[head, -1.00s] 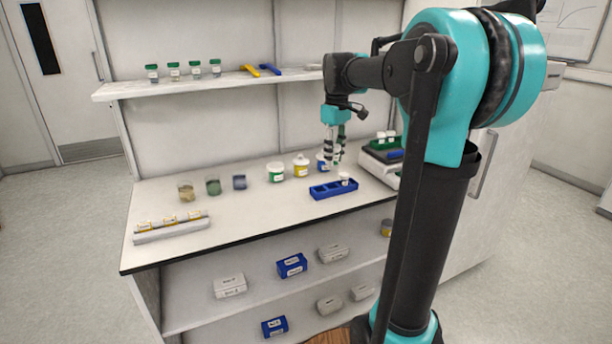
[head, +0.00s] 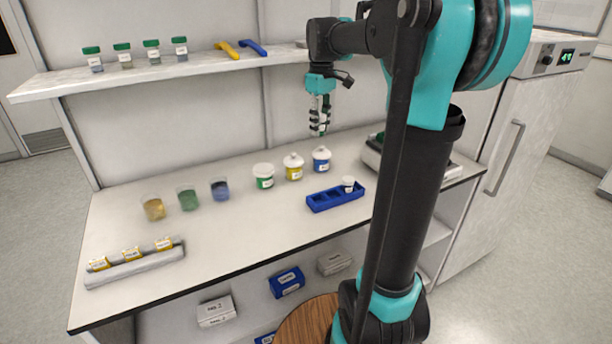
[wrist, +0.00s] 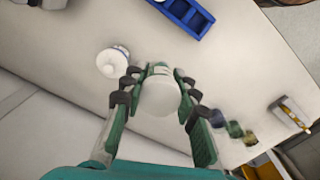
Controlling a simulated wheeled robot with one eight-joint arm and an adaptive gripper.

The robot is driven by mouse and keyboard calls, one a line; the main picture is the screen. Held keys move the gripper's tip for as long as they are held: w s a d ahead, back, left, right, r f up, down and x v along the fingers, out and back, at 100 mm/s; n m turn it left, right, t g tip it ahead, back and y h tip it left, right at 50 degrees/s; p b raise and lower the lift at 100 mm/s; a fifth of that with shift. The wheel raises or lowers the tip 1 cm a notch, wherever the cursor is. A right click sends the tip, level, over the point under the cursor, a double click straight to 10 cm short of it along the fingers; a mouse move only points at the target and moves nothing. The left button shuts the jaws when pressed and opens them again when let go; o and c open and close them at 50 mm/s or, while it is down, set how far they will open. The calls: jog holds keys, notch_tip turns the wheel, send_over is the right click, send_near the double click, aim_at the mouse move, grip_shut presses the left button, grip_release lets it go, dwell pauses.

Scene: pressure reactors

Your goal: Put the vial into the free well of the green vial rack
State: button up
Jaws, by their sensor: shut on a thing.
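My gripper (head: 320,122) hangs above the back of the bench, below the shelf, fingers pointing down. It is shut on a pale, round-topped thing, seemingly the vial (wrist: 159,95), which shows between the fingers in the wrist view. Its lower part is hidden there and it is too small in the head view to make out. The green vial rack (head: 380,137) is at the right, on a white bench device; my arm hides most of it, so its wells cannot be seen.
A blue rack (head: 322,202) with one white-capped vial (head: 348,184) lies in front of the white device (head: 371,158). White-lidded jars (head: 293,167) stand below and left of my gripper. Beakers (head: 188,199) stand farther left. The shelf (head: 160,75) holds several green-capped vials. The front middle bench is clear.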

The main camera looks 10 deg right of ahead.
aim_at(318, 188)
notch_tip(318, 188, down, 19)
jog(key=shift+f, duration=0.1)
dwell(0.4)
jog(key=shift+f, duration=0.1)
jog(key=o, duration=0.9)
